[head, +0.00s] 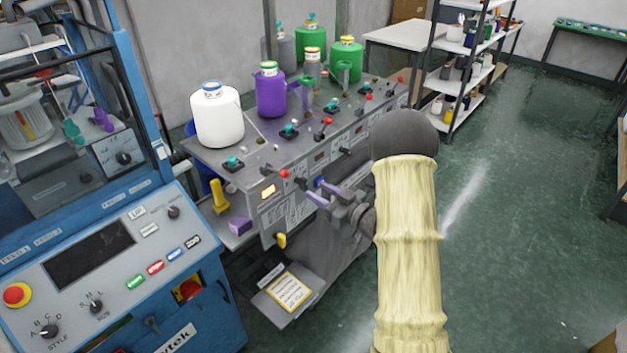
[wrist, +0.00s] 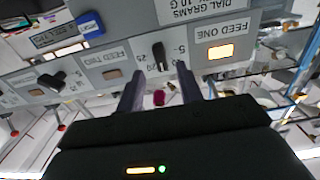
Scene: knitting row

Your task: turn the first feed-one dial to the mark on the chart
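The feed-one dial (wrist: 159,58) is a black knob on a grey panel, with numbers around it, beside the label FEED ONE (wrist: 222,32). The wrist view is upside down. My gripper (wrist: 160,72) is open, its two fingers on either side of the dial and apart from each other. I cannot tell whether they touch it. In the head view my gripper (head: 326,192) is at the front of the feed panel, and I cannot make out the dial there. A yellow-edged sheet (head: 288,292), perhaps the chart, lies on the low shelf; its writing is unreadable.
A lit orange window (wrist: 221,52) is beside the dial; it also shows in the head view (head: 267,191). A second dial (wrist: 51,81) is farther along the panel. A blue control cabinet (head: 110,270) stands left; open floor is right.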

